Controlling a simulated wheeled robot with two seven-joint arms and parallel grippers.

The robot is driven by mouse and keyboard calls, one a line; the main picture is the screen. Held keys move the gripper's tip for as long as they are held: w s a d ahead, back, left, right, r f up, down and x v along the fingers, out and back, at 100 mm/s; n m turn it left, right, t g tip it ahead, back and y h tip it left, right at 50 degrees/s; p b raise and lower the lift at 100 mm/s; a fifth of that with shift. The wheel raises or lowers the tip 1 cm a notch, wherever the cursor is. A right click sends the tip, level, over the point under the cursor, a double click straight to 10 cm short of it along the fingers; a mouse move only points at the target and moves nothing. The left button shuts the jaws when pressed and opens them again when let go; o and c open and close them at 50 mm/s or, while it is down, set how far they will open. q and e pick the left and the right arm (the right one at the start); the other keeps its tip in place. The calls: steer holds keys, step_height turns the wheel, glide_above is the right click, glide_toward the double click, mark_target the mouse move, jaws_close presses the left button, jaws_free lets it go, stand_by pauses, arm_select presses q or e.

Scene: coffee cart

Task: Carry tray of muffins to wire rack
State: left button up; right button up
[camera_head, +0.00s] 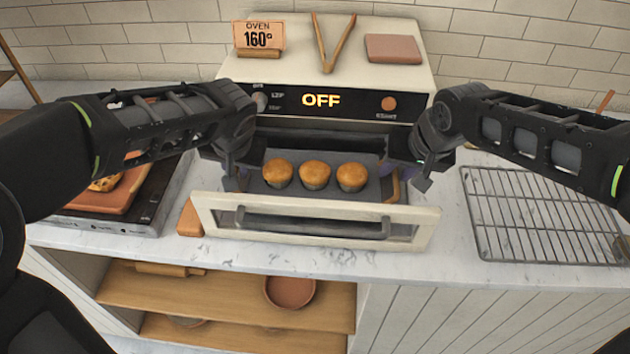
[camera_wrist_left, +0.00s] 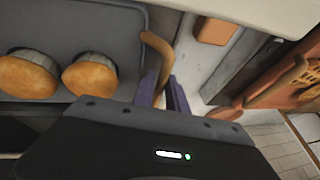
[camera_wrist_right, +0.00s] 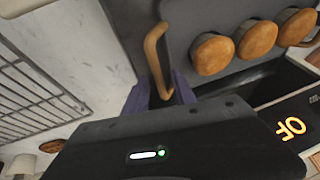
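A dark tray (camera_head: 320,192) holding three muffins (camera_head: 314,174) sits at the open oven front, above the lowered door. It has a tan handle on each side, the left one (camera_wrist_left: 160,62) and the right one (camera_wrist_right: 153,55). My left gripper (camera_wrist_left: 164,92) has its purple fingers on either side of the left handle and looks open. My right gripper (camera_wrist_right: 160,88) has its fingers on either side of the right handle, with a gap showing. The wire rack (camera_head: 545,215) lies empty on the counter at the right.
The oven (camera_head: 330,100) display reads OFF. A wooden board with pastry (camera_head: 110,190) stands on a dark box at left. Bare marble (camera_head: 455,230) lies between door and rack.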

arm_select(q)
steer(key=shift+c, duration=1.4)
arm_select(e)
steer(key=shift+c, duration=1.4)
arm_select(q)
jaws_close()
arm_select(e)
jaws_close()
arm_select(q)
steer(key=shift+r, duration=0.1)
arm_select(e)
steer(key=shift+r, duration=0.1)
